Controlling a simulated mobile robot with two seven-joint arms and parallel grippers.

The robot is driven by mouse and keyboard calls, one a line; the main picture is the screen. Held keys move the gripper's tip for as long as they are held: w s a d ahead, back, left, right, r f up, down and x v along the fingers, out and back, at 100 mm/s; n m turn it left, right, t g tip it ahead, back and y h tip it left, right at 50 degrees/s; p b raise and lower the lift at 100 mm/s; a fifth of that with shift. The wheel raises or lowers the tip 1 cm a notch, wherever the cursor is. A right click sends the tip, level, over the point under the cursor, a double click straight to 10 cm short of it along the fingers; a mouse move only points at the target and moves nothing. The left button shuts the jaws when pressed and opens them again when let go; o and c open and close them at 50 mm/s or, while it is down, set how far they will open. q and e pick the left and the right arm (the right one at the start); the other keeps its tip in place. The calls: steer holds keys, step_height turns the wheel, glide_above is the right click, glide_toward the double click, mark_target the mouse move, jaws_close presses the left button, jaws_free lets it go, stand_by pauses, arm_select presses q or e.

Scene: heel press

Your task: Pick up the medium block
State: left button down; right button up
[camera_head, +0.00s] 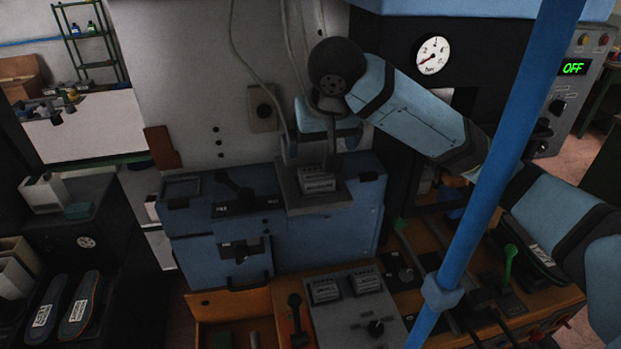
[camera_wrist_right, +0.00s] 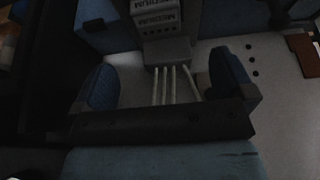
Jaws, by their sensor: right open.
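The medium block (camera_head: 318,183) is a grey block with printed labels. It sits on a grey plate (camera_head: 312,202) at the top front of the blue machine. In the right wrist view the block (camera_wrist_right: 157,18) shows at the top edge, its label reading MEDIUM. My right gripper (camera_head: 320,148) points down just above and behind the block in the head view. In the wrist view its two blue fingers stand wide apart with nothing held between them (camera_wrist_right: 165,80). The block lies beyond the fingertips, apart from them. My left gripper is not in view.
Two similar labelled blocks (camera_head: 325,290) (camera_head: 366,280) rest on the grey control panel (camera_head: 345,313). A blue post (camera_head: 497,140) crosses the right side in front of my right arm. Cables (camera_head: 247,60) hang behind the gripper. Shoe soles (camera_head: 78,308) lie at lower left.

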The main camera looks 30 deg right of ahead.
mark_target(317, 173)
steer(key=x, duration=0.5)
steer(key=shift+p, duration=0.35)
steer(key=shift+w+d+f, duration=0.1)
steer(key=shift+w+f, duration=0.1)
steer(key=shift+f, duration=0.4)
steer(key=x, duration=0.1)
steer(key=p+x, duration=0.1)
steer(key=x, duration=0.2)
steer(key=shift+w+d+p, duration=0.2)
steer(key=shift+d+p, duration=0.1)
steer(key=shift+w+f, duration=0.15)
steer(key=shift+f, duration=0.15)
steer(key=shift+w+f, duration=0.1)
steer(key=shift+f, duration=0.1)
steer(key=c, duration=0.6)
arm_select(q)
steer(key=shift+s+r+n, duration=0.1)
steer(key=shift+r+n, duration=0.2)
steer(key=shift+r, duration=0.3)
arm_select(e)
steer(key=shift+r, duration=0.1)
steer(key=c, duration=0.6)
